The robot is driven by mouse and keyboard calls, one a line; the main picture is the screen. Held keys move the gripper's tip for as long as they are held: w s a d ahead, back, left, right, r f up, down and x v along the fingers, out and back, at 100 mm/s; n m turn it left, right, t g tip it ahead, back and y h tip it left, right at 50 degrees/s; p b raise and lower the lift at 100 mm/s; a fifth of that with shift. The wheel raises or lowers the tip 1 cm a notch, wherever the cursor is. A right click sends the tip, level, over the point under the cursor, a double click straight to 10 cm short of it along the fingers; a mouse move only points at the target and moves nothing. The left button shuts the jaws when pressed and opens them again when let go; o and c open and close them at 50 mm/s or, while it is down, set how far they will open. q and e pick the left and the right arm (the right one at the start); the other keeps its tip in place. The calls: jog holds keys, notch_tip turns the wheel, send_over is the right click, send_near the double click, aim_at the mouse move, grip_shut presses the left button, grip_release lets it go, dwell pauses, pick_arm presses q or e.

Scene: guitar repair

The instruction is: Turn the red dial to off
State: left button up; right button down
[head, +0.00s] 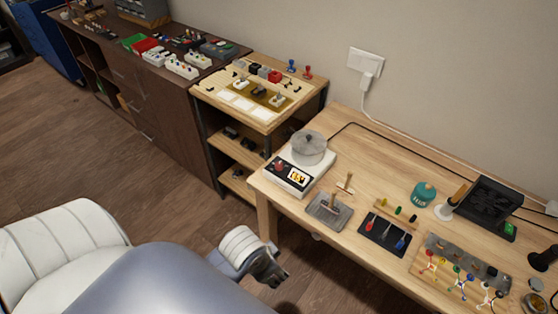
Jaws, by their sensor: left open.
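The red dial (279,166) is a small knob on the dark front panel of a white device (318,165), at the left end of the wooden workbench. Its exact setting is too small to read. A small lit yellowish display (297,175) is beside it on the panel. A grey round pot (310,148) sits on top of the device. My left gripper (276,276) is open and empty, in front of the bench and below the device in the picture, well apart from the dial. My right gripper is not in view.
A grey tray (329,213) with a wooden-handled tool and a dark mat (385,233) with screwdrivers lie right of the device. A teal can (423,194) and a black fan-like unit (489,207) stand further right. The bench's front edge lies between my gripper and the device.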

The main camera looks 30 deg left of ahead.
pick_arm(q)
jog(key=w+a+m+g, duration=0.1)
jog(key=w+m, duration=0.5)
jog(key=w, duration=0.4)
notch_tip(320, 180, up, 11)
jog(key=m+g, duration=0.2)
jog(key=m, duration=0.4)
send_over(279, 164)
notch_tip(279, 164, down, 11)
jog(key=shift+r+p, duration=0.1)
jog(key=shift+p, duration=0.3)
grip_shut()
